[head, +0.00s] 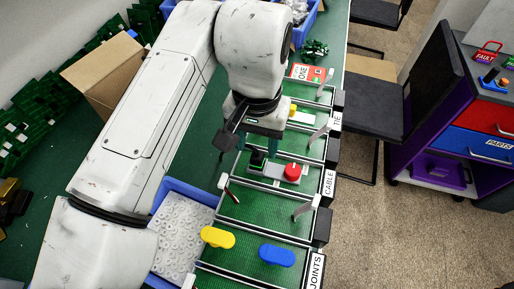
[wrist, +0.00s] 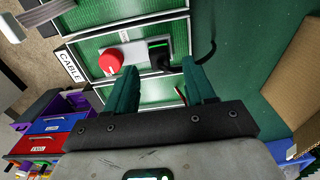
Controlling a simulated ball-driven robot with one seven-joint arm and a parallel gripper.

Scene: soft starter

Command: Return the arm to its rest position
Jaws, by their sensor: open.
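My gripper (wrist: 163,85) is open and empty in the wrist view, its two green fingers apart. In the head view my gripper (head: 256,140) hangs from my white arm over the green-floored trays. Below it is a grey box with a red knob (head: 292,172) and a black part (head: 257,157), lying in the tray section labelled CABLE. In the wrist view the red knob (wrist: 111,61) and the black part (wrist: 161,62) show beyond the fingertips. I cannot tell the exact height of the fingers over them.
A yellow piece (head: 217,237) and a blue piece (head: 277,255) lie in the nearer tray. A blue crate (head: 170,188) holds white parts. A cardboard box (head: 104,68) stands at left behind my arm. A black chair (head: 392,105) and a purple drawer cart (head: 440,120) stand at right.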

